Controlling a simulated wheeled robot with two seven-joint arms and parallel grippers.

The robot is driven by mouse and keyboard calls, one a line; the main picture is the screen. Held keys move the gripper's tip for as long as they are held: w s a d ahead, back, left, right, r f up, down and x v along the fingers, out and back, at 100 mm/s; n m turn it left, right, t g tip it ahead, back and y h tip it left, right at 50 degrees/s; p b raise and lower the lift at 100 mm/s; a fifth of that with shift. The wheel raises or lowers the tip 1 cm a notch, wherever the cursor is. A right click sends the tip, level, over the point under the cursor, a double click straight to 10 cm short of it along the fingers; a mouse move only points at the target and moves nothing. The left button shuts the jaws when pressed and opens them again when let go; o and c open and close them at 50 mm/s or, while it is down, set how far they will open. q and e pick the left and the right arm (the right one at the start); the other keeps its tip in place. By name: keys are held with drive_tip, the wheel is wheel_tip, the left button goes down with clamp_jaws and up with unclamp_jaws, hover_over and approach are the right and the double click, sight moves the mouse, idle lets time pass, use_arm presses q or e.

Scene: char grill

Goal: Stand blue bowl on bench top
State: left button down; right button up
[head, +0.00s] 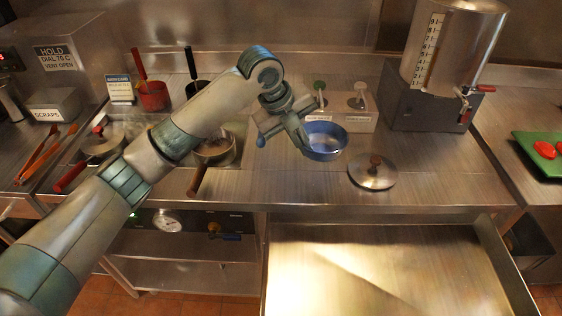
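My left gripper (282,145) reaches in from the left, just left of the bowl. Its fingers are spread apart with nothing visible between them. One fingertip is at or very near the bowl's left rim; I cannot tell whether it touches. The other fingertip is farther left, over the bench. My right gripper is not in view.
A lid (373,171) lies right of the bowl. A pan (214,150) with its handle toward the front is at left. A steel dispenser (455,45) stands at the back right. An open drawer (380,270) juts out below. The bench front right is clear.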

use_arm(q)
drive_tip(key=w+a+f+p, duration=0.1)
drive_tip(key=a, duration=0.1)
drive_tip(key=a+f+p, duration=0.1)
drive_tip(key=a+f, duration=0.1)
drive_tip(key=a, duration=0.1)
drive_tip(key=w+a+f+p, duration=0.1)
drive_tip(key=a+f, duration=0.1)
drive_tip(key=a, duration=0.1)
drive_tip(key=shift+w+a, duration=0.2)
drive_tip(key=shift+w, duration=0.15)
drive_tip(key=shift+w+a+f, duration=0.1)
drive_tip(key=shift+a+f, duration=0.1)
drive_tip(key=shift+a, duration=0.05)
drive_tip(key=shift+f, duration=0.15)
wheel_tip(320, 180, down, 3)
drive_tip(key=shift+r+p, duration=0.2)
drive_tip(key=shift+p, duration=0.75)
drive_tip(key=shift+f, duration=0.55)
drive_tip(key=shift+f, duration=0.2)
